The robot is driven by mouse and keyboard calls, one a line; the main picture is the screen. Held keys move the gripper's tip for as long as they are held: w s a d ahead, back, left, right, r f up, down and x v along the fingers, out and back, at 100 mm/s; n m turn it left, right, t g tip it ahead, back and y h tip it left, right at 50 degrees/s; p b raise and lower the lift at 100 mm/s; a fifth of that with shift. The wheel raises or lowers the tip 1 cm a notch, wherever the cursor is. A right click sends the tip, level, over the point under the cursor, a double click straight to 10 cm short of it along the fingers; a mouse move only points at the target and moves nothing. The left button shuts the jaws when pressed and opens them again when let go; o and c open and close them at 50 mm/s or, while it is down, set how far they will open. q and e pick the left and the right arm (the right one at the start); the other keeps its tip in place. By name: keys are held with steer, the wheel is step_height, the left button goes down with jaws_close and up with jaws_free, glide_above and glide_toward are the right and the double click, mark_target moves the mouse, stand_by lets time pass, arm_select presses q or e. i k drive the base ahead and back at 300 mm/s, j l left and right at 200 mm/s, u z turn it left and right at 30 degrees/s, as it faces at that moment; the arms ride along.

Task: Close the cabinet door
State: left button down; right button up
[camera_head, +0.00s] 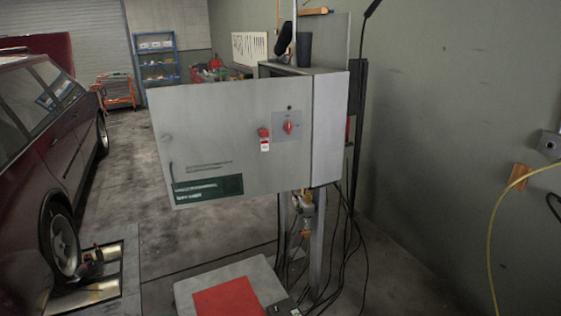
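A grey metal cabinet (329,130) stands right of centre on metal legs. Its door (215,130) is the wide grey panel facing me, with a red rotary switch (289,127), a red-and-white tag (264,140) and a dark green label (208,189). The door reaches well left of the cabinet body and looks swung open from its right edge. How far it is open is hard to tell. The inside of the cabinet is hidden behind the door. Neither of my grippers is in view.
A grey box with a red top (228,303) stands low below the door. Black cables (345,235) hang by the legs. A dark red car (45,150) is at left, on rollers (90,272). The right wall holds a yellow hose (493,235). Floor between car and cabinet is clear.

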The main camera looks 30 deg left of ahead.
mark_target(214, 154)
steer(key=i+l+z, duration=0.4)
steer(key=i+z, duration=0.35)
steer(key=i, duration=0.3)
steer(key=i+j+u, duration=0.1)
steer(key=i+u, duration=0.35)
steer(key=i+l+u, duration=0.1)
steer(key=i+u, duration=0.35)
steer(key=i+l+u, duration=0.3)
steer(key=i+u, duration=0.15)
steer(key=i, duration=0.1)
